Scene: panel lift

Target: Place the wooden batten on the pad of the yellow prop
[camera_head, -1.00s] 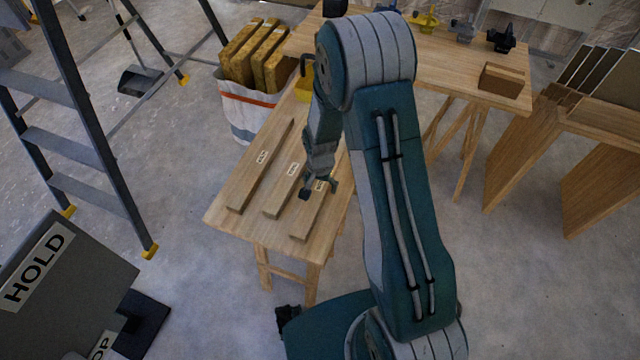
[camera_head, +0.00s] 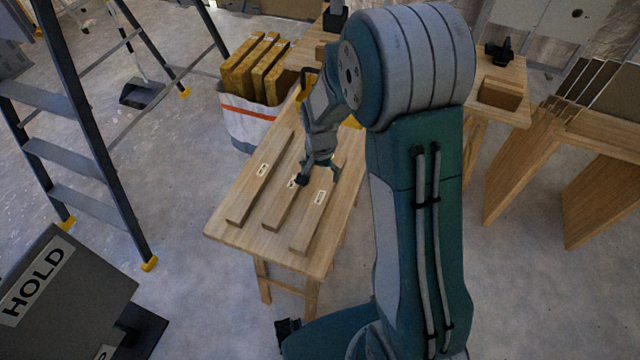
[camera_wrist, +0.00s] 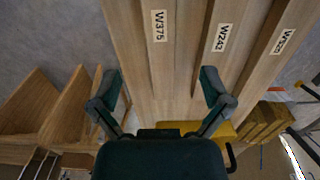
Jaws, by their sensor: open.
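Three wooden battens with white labels lie side by side on the wooden table (camera_head: 225,232): a left one (camera_head: 248,197), a middle one (camera_head: 279,212) and a right one (camera_head: 308,232). My gripper (camera_head: 318,172) is open and empty above the table, near the middle and right battens. Its spread fingers show in the wrist view (camera_wrist: 161,88). A yellow object (camera_head: 353,122), perhaps the prop, is mostly hidden behind my arm; its pad cannot be made out.
A white bag (camera_head: 250,122) with yellow-brown slabs stands beside the table's far left. A stepladder (camera_head: 95,150) is at left, and a grey HOLD box (camera_head: 75,300) at front left. A wooden rack (camera_head: 530,150) with panels stands at right. A second bench (camera_head: 515,75) is behind.

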